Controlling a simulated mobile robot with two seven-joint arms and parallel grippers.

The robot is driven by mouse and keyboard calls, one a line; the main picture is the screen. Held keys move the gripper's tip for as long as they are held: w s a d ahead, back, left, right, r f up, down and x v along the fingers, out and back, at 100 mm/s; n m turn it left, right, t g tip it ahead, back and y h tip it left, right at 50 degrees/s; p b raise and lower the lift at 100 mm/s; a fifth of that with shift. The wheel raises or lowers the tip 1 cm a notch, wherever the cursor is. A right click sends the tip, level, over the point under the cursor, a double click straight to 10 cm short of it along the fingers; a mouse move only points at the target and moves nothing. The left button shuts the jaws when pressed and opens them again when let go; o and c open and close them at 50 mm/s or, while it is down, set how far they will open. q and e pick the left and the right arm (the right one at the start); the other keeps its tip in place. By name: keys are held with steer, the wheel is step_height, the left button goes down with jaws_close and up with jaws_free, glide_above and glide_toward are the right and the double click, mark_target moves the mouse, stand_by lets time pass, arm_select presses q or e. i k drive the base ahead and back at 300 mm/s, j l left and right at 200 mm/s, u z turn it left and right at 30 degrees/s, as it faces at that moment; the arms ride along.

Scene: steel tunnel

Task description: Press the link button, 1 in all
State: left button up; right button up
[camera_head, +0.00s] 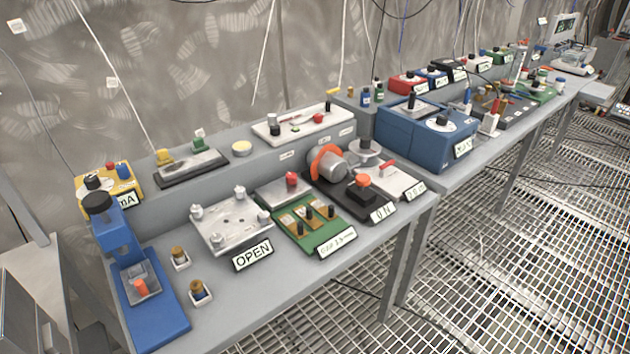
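No label reading "link" is legible, so I cannot tell which control is the link button. A black device (380,205) labelled ON carries an orange-red knob (363,181). A round red knob (292,179) stands on a pale plate behind the green board. A blue press-like device (150,305) with a black top knob (97,203) has an orange-red piece (140,286) at its base. A white strip (300,123) on the raised shelf carries a small red knob (318,118). Neither of my grippers is in view.
A grey bench (270,300) runs along the wall, crowded with devices. A green board (318,222) and a plate labelled OPEN (252,254) are near its front. A big blue box (425,138) stands on the second bench. The grating floor (500,270) at right is clear.

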mark_target(109, 167)
steer(key=u, duration=1.3)
